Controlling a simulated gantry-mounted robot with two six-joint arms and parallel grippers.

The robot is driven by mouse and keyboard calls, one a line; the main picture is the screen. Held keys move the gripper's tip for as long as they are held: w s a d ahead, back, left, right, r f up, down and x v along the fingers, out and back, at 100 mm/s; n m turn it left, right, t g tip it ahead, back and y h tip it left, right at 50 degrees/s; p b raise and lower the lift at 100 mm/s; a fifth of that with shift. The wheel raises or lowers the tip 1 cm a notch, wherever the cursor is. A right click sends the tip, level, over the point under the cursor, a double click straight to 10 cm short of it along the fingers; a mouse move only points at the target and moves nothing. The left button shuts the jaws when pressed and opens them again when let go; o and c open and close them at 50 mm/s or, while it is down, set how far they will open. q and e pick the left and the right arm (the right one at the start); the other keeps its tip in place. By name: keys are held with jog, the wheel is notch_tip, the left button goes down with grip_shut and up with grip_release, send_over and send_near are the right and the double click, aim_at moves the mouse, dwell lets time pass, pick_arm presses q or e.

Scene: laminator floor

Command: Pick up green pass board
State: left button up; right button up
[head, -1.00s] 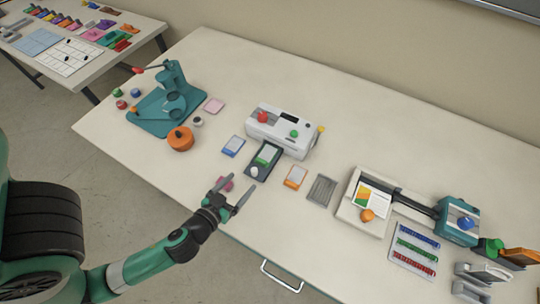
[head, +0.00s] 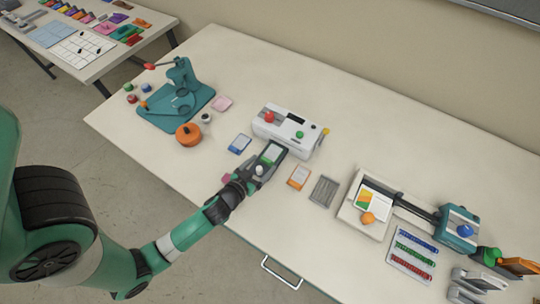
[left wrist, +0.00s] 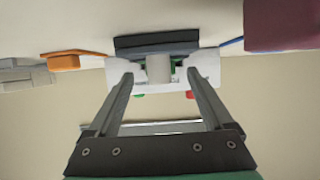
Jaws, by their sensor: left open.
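The green pass board (head: 271,153) is a dark board with a green and white face, lying in front of the white laminator (head: 290,131). A pale knob (head: 259,170) stands at its near end. In the left wrist view the dark board (left wrist: 157,42) shows edge-on, with the pale cylindrical knob (left wrist: 159,68) in front of it. My left gripper (head: 257,168) is open at the board's near end. In the left wrist view its fingertips (left wrist: 160,77) lie on either side of the knob, with gaps showing. The right gripper is not in view.
A blue-edged card (head: 239,144) lies left of the board, an orange one (head: 299,177) right. A pink piece (head: 227,178) is partly hidden beside my arm. An orange round pot (head: 188,134) and a teal press (head: 180,95) stand further left. The front table edge is clear.

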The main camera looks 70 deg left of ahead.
pick_arm(q)
jog(key=shift+x, duration=0.85)
jog(key=shift+s, duration=0.1)
grip_shut()
